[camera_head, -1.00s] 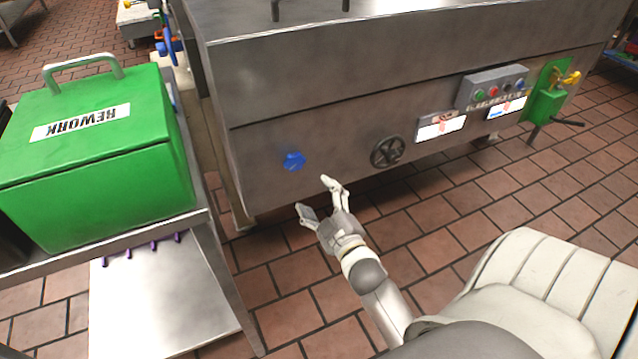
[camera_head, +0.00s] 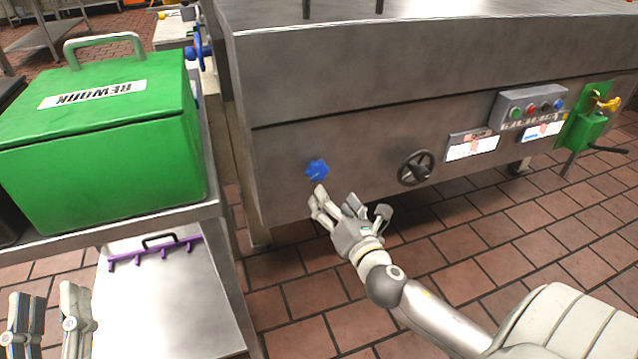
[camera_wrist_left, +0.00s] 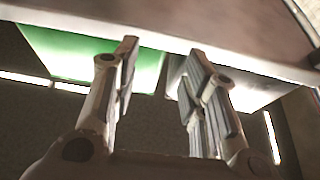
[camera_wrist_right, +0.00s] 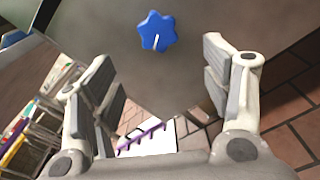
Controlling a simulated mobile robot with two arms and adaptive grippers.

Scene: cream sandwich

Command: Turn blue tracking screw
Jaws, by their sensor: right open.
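The blue tracking screw (camera_head: 317,170) is a star-shaped knob on the front panel of the grey steel machine (camera_head: 350,150). In the right wrist view the blue screw (camera_wrist_right: 157,32) shows a white line on its face, beyond the fingertips and between them. My right gripper (camera_head: 350,200) is open and empty, just below and right of the screw, apart from it. It also shows in the right wrist view (camera_wrist_right: 160,75). My left gripper (camera_head: 52,310) is at the lower left, open and empty; it also shows in the left wrist view (camera_wrist_left: 160,60).
A black handwheel (camera_head: 415,168), a button box (camera_head: 530,105) and a green bracket with yellow handle (camera_head: 585,125) are right of the screw. A green REWORK box (camera_head: 100,150) sits on a steel table at left. A purple rack (camera_head: 155,250) lies below.

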